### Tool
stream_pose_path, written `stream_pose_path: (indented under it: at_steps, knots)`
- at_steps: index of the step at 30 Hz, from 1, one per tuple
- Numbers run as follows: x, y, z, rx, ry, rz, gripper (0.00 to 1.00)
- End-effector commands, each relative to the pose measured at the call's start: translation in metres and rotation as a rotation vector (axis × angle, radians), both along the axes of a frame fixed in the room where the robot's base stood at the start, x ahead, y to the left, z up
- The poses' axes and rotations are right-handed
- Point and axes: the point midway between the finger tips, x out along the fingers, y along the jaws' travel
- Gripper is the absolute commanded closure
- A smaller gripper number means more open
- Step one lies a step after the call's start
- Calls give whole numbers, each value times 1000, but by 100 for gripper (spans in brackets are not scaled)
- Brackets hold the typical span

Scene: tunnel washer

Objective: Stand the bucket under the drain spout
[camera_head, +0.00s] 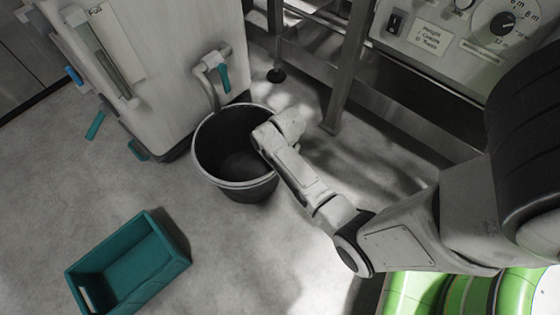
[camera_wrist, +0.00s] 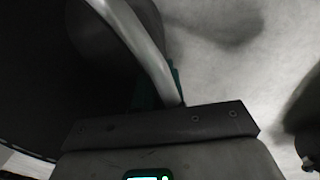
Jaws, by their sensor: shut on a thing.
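The bucket (camera_head: 252,190) is dark with a pale rim. It is upright beside the white cabinet; whether its base touches the floor is unclear. The drain spout (camera_head: 212,78) is a grey bent pipe with a teal lever on the cabinet's side. Its lower end overlaps the bucket's back-left rim in the head view; its exact position over the opening is hard to tell. My gripper (camera_head: 264,138) is shut on the bucket's right rim, its fingertips partly hidden. In the wrist view, the pale curved rim (camera_wrist: 145,42) runs to the dark gripper edge (camera_wrist: 165,120).
A teal crate (camera_head: 165,225) lies on the floor at lower left. Metal frame legs (camera_head: 348,75) stand behind and right of the bucket, below a control panel (camera_head: 430,35). Green rounded things (camera_head: 460,293) are at lower right. The floor in front of the bucket is clear.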

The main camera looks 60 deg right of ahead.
Motion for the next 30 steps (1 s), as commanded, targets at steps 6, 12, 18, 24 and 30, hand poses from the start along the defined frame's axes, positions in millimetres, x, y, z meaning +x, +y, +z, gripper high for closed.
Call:
stream_pose_path:
  at_steps: [6, 12, 18, 24, 30]
  knots:
    - [0, 0, -2, 0, 0, 0, 81]
    - [0, 0, -2, 0, 0, 0, 66]
    - [0, 0, -2, 0, 0, 0, 66]
    - [-2, 0, 21, 0, 0, 0, 66]
    - [-5, -1, 63, -1, -1, 0, 66]
